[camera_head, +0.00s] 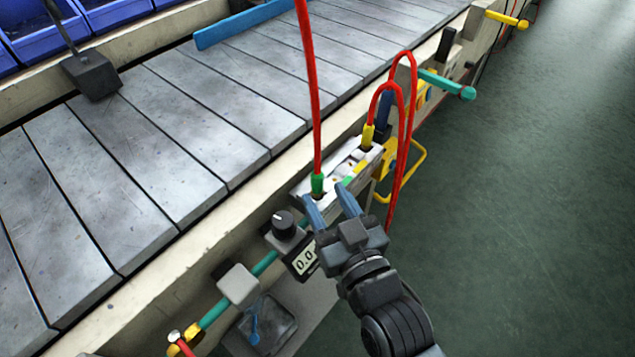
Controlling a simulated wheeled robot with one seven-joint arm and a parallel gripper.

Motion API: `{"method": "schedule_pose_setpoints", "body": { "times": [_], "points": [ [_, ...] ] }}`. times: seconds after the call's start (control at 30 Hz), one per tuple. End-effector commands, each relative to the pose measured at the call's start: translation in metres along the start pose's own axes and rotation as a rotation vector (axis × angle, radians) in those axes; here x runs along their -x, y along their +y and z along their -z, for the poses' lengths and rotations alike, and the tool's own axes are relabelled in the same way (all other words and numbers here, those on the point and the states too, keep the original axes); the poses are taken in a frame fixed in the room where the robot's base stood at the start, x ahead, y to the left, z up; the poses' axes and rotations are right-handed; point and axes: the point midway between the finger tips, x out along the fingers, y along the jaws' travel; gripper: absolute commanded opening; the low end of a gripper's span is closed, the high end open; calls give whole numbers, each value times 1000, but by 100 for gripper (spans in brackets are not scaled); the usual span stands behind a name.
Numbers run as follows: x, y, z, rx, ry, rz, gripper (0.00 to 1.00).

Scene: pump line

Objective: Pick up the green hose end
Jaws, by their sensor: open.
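The green hose end (317,184) stands upright at the near end of a pale block (345,168) fixed along the side of the conveyor. A red hose (309,90) rises from it and leaves the top of the picture. My gripper (329,202) is open, with its two blue fingers pointing at the block. The left fingertip is close to the foot of the green hose end; I cannot tell whether they touch. Nothing shows between the fingers. A yellow hose end (367,136) with a looped red hose sits at the block's far end.
A black knob (283,222) and a display reading 0.0 (304,258) are just left of my gripper. A green pipe with a grey block (238,285) runs below. The slatted conveyor (180,130) lies behind. A yellow handle (414,165) juts out right. The green floor (540,200) is clear.

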Motion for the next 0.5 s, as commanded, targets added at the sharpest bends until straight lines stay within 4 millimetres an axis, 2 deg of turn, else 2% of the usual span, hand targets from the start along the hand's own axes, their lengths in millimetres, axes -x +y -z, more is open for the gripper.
{"method": "schedule_pose_setpoints", "body": {
  "times": [0.23, 0.5],
  "points": [
    [-35, 0, 1, -1, 0, -1, 50],
    [-46, 0, 0, 0, -1, -1, 50]
  ]
}}
